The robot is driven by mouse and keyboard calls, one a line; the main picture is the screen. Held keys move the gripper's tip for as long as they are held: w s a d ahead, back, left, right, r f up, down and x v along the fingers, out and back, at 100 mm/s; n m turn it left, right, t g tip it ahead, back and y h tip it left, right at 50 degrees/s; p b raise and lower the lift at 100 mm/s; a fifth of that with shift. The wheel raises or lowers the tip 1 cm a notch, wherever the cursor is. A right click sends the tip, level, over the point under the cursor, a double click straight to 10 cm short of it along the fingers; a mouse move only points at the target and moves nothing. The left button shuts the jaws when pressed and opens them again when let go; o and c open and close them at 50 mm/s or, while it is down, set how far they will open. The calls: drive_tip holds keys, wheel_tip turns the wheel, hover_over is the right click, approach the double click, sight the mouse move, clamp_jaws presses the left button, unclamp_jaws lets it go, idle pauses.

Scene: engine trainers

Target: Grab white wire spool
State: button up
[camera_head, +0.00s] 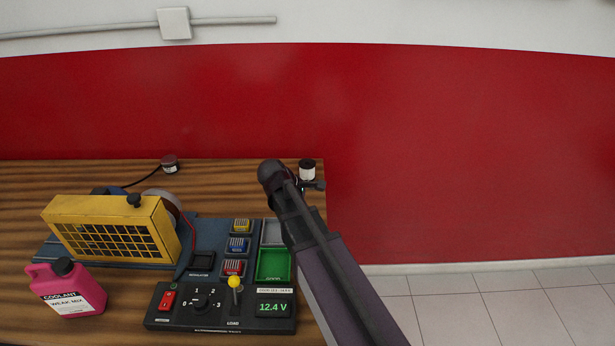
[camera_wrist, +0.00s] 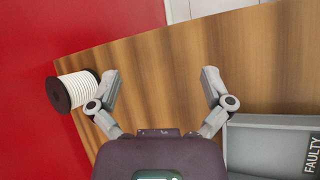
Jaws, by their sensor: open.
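The white wire spool (camera_head: 307,171) has dark end discs and stands near the far right corner of the wooden table, just beyond the end of my arm. In the wrist view the spool (camera_wrist: 79,88) is at the left, beside the outer side of the left finger, not between the fingers. My gripper (camera_wrist: 161,80) is open and empty, with bare wood between its fingertips. In the head view my arm's end hides most of the gripper.
A grey tray marked FAULTY (camera_wrist: 265,145) lies close to the right finger. A green bin (camera_head: 273,265), a control panel (camera_head: 222,308), a yellow guarded unit (camera_head: 112,228) and a pink coolant jug (camera_head: 68,290) stand to the left. A red wall (camera_head: 450,150) rises behind the table.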

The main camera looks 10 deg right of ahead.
sight(301, 171)
drive_tip(key=w+a+r+n+t+h+b, duration=0.1)
drive_tip(key=w+a+n, duration=0.1)
drive_tip(key=w+n, duration=0.1)
drive_tip(key=w+a+r+n+t+h+b, duration=0.1)
drive_tip(key=w+a+n+h, duration=0.1)
drive_tip(key=w+a+n, duration=0.1)
drive_tip(key=w+a+r+n+t+h+b, duration=0.1)
drive_tip(key=w+a+n, duration=0.2)
drive_tip(key=shift+w+a+n+t, duration=0.15)
drive_tip(key=shift+w+n+t, duration=0.25)
drive_tip(key=shift+w+a+r+n+h, duration=0.25)
drive_tip(key=shift+a+n+h, duration=0.15)
drive_tip(key=shift+a, duration=0.05)
drive_tip(key=shift+d, duration=0.15)
drive_tip(key=shift+b+x, duration=1.85)
drive_tip(key=shift+x, duration=2.4)
drive_tip(key=shift+w, duration=0.15)
drive_tip(key=shift+b+x, duration=1.1)
drive_tip(key=shift+x, duration=1.45)
drive_tip(key=shift+w+f, duration=0.1)
